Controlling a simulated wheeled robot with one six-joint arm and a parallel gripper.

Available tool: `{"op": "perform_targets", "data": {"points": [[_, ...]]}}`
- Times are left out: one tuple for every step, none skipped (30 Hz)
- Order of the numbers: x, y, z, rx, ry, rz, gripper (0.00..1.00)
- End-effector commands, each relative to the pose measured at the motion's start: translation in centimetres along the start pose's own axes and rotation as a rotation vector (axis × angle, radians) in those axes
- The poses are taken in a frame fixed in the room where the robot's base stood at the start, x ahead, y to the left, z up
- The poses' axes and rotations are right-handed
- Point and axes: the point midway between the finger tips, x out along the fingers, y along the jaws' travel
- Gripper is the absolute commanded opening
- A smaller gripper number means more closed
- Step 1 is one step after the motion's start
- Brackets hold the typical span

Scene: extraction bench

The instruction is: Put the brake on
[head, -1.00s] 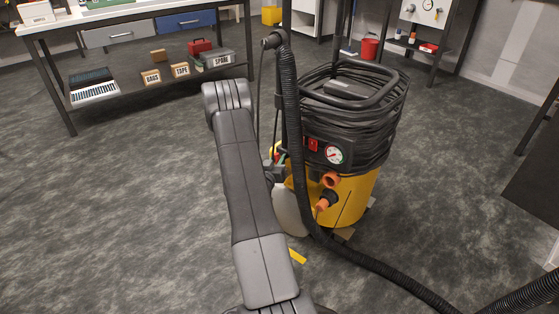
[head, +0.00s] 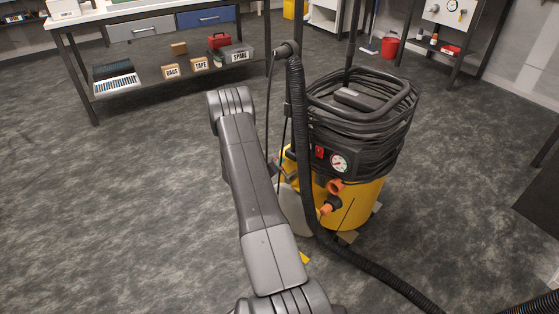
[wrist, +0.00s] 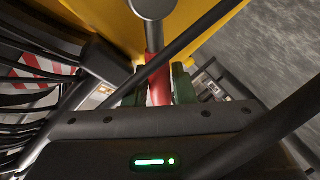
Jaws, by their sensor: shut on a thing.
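The yellow extractor (head: 362,207) stands on the floor right of my arm in the head view, with black cable or hose wound round its top. A red-gripped lever (wrist: 157,88) with a grey round end shows against yellow bodywork in the wrist view. My gripper (wrist: 157,86) has its green fingers on either side of the red grip and is shut on it. In the head view my gripper (head: 277,167) is small, at the extractor's left side and partly hidden by my arm. I cannot tell the lever's setting.
A black hose (head: 301,130) hangs down the front of the extractor and runs across the floor to the lower right. A workbench (head: 95,107) with boxes stands at the back left. A red bucket (head: 389,48) stands behind. The floor at left is clear.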

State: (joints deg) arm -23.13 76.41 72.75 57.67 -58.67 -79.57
Motion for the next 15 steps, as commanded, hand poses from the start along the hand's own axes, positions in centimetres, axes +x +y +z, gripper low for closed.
{"op": "perform_targets", "data": {"points": [[0.0,-0.13,-0.08,-0.022,-0.008,-0.003,0.0],[0.03,-0.24,-0.05,-0.035,-0.012,-0.004,0.0],[0.06,-0.38,0.0,-0.051,-0.017,-0.005,0.0],[0.08,-0.47,0.02,-0.062,-0.02,-0.006,0.0],[0.11,-0.55,0.03,-0.07,-0.023,-0.006,0.0],[0.14,-0.64,0.05,-0.082,-0.026,-0.007,0.0],[0.16,-0.69,0.05,-0.087,-0.029,-0.007,0.0],[0.18,-0.74,0.06,-0.093,-0.031,-0.007,0.0],[0.2,-0.8,0.07,-0.1,-0.033,-0.008,0.0],[0.21,-0.84,0.08,-0.104,-0.034,-0.008,0.0],[0.21,-0.87,0.09,-0.107,-0.035,-0.008,0.0],[0.22,-0.91,0.11,-0.111,-0.036,-0.008,0.0],[0.23,-0.93,0.11,-0.113,-0.036,-0.009,0.0],[0.23,-0.95,0.12,-0.115,-0.037,-0.009,0.0],[0.24,-0.96,0.13,-0.116,-0.037,-0.009,0.0]]}}
